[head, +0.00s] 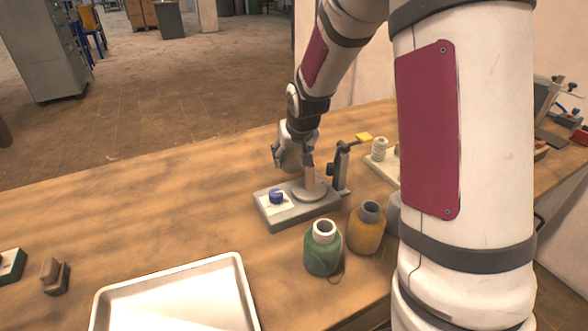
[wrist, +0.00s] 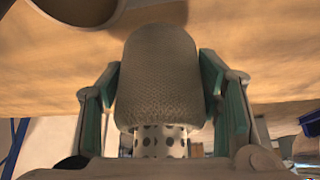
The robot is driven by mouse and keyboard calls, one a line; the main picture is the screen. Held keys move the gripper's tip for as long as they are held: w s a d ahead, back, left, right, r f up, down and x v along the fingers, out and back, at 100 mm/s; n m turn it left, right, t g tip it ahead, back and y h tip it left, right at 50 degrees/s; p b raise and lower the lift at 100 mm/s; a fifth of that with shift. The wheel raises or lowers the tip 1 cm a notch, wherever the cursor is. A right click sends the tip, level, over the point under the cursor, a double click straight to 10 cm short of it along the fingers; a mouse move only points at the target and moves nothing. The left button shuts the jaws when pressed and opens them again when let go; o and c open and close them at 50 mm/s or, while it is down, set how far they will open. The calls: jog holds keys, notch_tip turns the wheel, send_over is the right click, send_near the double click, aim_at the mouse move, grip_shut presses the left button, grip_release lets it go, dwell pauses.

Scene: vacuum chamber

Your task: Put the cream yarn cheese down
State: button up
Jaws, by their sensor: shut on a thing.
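In the wrist view the cream yarn cheese (wrist: 158,75) looks grey-beige in shade, a rounded cylinder with a woven surface on a perforated metal tube (wrist: 160,142). The two teal-padded fingers of my gripper (wrist: 163,88) are shut on its sides. In the head view my gripper (head: 296,155) is over the grey stand (head: 276,214), close to its round plate (head: 309,190). The held cheese is hard to make out there, and I cannot tell whether it touches the plate.
The stand has a blue knob (head: 277,196) and a dark post (head: 341,165). A green yarn package (head: 322,252) and a mustard one (head: 367,232) stand in front of it. A metal tray (head: 180,298) lies front left.

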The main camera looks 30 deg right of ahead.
aim_at(292, 167)
jog(key=shift+f, duration=2)
jog(key=shift+f+b, duration=0.2)
jog(key=shift+b, duration=0.15)
jog(key=o, duration=1.4)
jog(key=shift+r, duration=0.1)
